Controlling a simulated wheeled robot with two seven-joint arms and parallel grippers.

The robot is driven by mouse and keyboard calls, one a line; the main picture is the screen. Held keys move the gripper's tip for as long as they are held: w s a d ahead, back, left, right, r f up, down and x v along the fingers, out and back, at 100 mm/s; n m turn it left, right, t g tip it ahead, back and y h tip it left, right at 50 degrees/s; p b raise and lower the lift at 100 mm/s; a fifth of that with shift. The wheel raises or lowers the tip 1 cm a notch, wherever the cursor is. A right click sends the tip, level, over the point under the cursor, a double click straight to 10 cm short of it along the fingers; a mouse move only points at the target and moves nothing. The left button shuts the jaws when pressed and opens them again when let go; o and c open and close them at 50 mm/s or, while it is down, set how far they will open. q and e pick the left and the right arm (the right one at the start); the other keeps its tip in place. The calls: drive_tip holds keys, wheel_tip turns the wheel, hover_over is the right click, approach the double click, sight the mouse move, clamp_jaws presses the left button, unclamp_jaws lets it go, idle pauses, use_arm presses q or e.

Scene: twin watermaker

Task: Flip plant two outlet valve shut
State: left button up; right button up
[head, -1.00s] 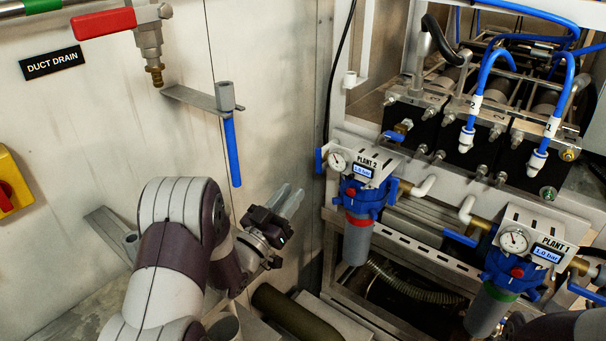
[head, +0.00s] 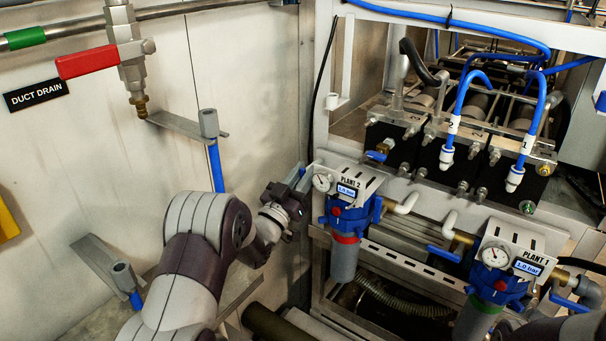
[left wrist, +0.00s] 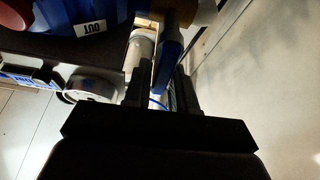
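The plant two unit, labelled PLANT 2 (head: 348,184), has a round gauge, a display reading 1.0 bar and a blue filter head (head: 345,212). In the left wrist view its blue housing (left wrist: 60,15) carries an OUT label (left wrist: 92,27). A blue valve lever (left wrist: 168,68) shows beside that label, upright in that view. My left gripper (head: 300,182) is at the left side of the unit. In the left wrist view its fingers (left wrist: 163,88) are apart, with the lever between their tips; contact cannot be told. My right gripper is not in view.
The plant one unit (head: 500,262) stands to the right, with blue levers at its sides. Blue hoses (head: 485,80) and pumps are above. A wall bracket with a blue rod (head: 216,165) is left of my left gripper. The red duct drain handle (head: 87,61) is farther left.

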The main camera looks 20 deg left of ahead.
use_arm(q)
clamp_jaws()
drive_tip(key=shift+s+d+f+m+h+b, duration=0.1)
drive_tip(key=shift+f+m+h+b, duration=0.25)
drive_tip(key=shift+m+b, duration=0.45)
drive_tip(key=shift+d+r, duration=0.1)
drive_tip(key=shift+r, duration=0.2)
unclamp_jaws()
drive_tip(key=b+v, duration=0.1)
drive_tip(key=v, duration=0.6)
drive_tip(key=shift+s, duration=0.25)
